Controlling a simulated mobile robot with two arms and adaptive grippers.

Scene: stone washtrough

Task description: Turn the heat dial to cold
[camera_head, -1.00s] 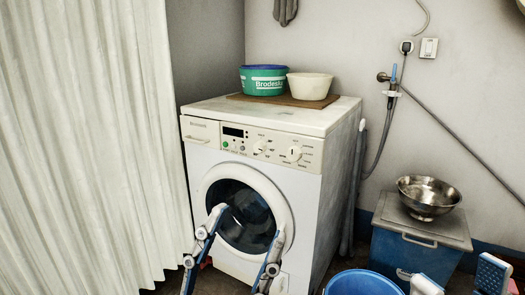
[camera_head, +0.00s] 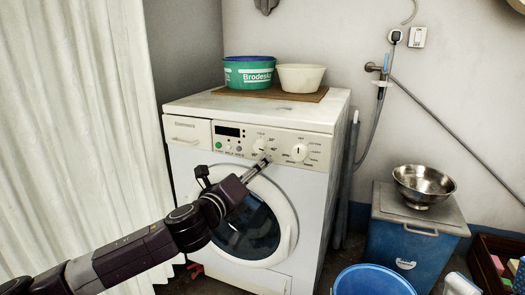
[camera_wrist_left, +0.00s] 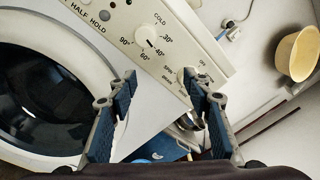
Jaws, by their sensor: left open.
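The heat dial (camera_head: 261,146) is a round white knob on the front panel of the washing machine (camera_head: 185,162). In the left wrist view the dial (camera_wrist_left: 147,36) has COLD and several temperatures printed around it. My left gripper (camera_head: 264,164) is just below the dial in the head view. In the wrist view its two fingers (camera_wrist_left: 160,82) are spread and empty, with the dial ahead of them, apart from it. A second knob (camera_head: 299,152) is to the right, partly behind a fingertip in the wrist view.
A green tub (camera_head: 249,72) and a cream bowl (camera_head: 301,77) stand on the machine. A blue bucket (camera_head: 373,280), a blue box (camera_head: 408,250) with a steel bowl (camera_head: 424,182), and a brown crate (camera_head: 484,250) stand right. A curtain (camera_head: 75,120) hangs left.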

